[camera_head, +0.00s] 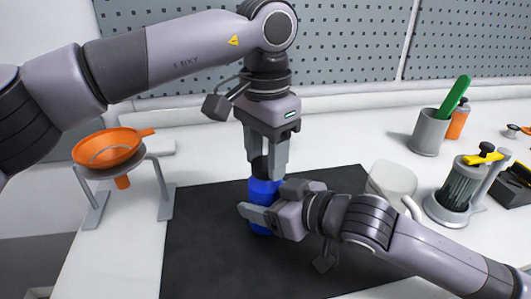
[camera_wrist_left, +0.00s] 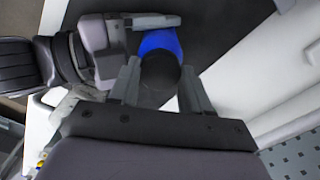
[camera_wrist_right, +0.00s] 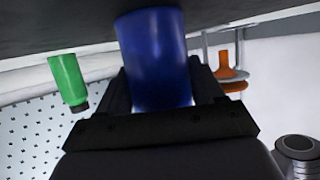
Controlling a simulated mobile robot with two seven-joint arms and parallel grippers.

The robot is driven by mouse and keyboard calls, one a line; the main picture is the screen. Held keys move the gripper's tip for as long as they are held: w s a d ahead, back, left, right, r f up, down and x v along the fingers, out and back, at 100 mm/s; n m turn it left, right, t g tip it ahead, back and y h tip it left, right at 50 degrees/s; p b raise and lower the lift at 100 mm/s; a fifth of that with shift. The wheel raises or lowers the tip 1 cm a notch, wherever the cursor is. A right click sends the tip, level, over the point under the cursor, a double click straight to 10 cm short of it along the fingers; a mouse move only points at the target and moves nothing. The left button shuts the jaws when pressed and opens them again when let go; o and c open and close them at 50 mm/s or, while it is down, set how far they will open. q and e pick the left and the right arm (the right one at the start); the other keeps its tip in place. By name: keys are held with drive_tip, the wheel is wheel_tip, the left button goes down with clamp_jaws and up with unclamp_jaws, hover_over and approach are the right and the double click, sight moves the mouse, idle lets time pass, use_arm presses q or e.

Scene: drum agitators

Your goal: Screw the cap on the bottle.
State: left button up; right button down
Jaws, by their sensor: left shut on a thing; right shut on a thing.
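A blue bottle (camera_head: 262,190) stands upright on the black mat (camera_head: 205,255). It fills the middle of the right wrist view (camera_wrist_right: 155,60) and shows partly in the left wrist view (camera_wrist_left: 160,40). My right gripper (camera_head: 258,212) comes in from the right and is shut around the bottle's body. My left gripper (camera_head: 267,168) points straight down above the bottle and is shut on the black cap (camera_wrist_left: 159,75). The cap sits at the bottle's top, mostly hidden between the fingers in the head view. I cannot tell how tightly it is seated.
An orange funnel (camera_head: 108,148) rests in a grey stand at the left. At the right are a white rounded object (camera_head: 392,182), a grey cup (camera_head: 431,132) with a green item, and a cylinder (camera_head: 458,195) with a yellow-handled tool. The mat's front left is clear.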

use_arm(q)
drive_tip(key=shift+m, duration=0.7)
drive_tip(key=o, duration=1)
drive_tip(key=shift+d+r, duration=0.15)
drive_tip(key=shift+r, duration=2.1)
drive_tip(key=shift+c, duration=0.2)
